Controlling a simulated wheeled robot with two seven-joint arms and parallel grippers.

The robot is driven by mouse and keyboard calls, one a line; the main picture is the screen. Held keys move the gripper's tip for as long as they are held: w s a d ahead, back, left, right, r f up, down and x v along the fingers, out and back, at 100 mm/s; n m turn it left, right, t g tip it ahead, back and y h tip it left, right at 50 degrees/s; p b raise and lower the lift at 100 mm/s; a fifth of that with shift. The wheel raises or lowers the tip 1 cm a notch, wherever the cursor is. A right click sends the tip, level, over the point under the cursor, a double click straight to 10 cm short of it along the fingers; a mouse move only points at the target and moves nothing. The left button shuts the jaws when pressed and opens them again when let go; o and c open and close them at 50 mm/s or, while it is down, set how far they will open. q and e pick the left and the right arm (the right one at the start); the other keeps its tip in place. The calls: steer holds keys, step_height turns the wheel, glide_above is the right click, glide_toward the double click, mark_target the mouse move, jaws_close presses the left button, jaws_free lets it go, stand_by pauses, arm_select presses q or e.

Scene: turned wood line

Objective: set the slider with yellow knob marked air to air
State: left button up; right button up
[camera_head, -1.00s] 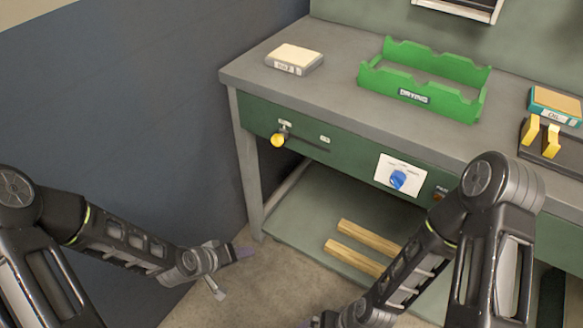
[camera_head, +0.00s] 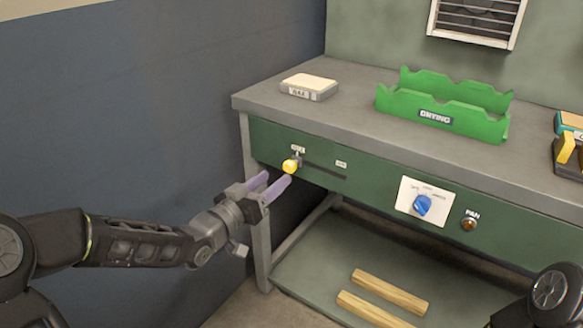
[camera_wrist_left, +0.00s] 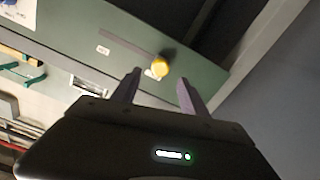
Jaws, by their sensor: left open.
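The slider's yellow knob (camera_head: 291,166) is at the left end of a dark horizontal slot (camera_head: 325,171) in the green front panel of the bench. A small label sits above the knob and another (camera_head: 341,164) near the slot's right end; their lettering is too small to read surely. My left gripper (camera_head: 277,182) is open and empty, its purple fingers just below and in front of the knob. In the left wrist view the knob (camera_wrist_left: 160,67) appears between and beyond the fingertips (camera_wrist_left: 159,80), not held. My right gripper is out of view.
Right of the slot are a blue rotary knob (camera_head: 422,205) on a white plate and a round lamp (camera_head: 469,223). A green drying rack (camera_head: 470,125) and a labelled block (camera_head: 309,90) stand on the bench top (camera_head: 350,110). Wooden sticks (camera_head: 390,290) lie on the lower shelf.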

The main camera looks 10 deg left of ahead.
mark_target(287, 169)
arm_select(q)
steer(key=b+x, duration=0.1)
steer(key=x, duration=0.5)
steer(key=shift+w+f+b, duration=0.15)
steer(key=shift+b, duration=0.25)
steer(key=shift+w+d, duration=0.25)
steer(key=shift+w, duration=0.4)
steer(key=shift+c, duration=0.5)
jaws_close()
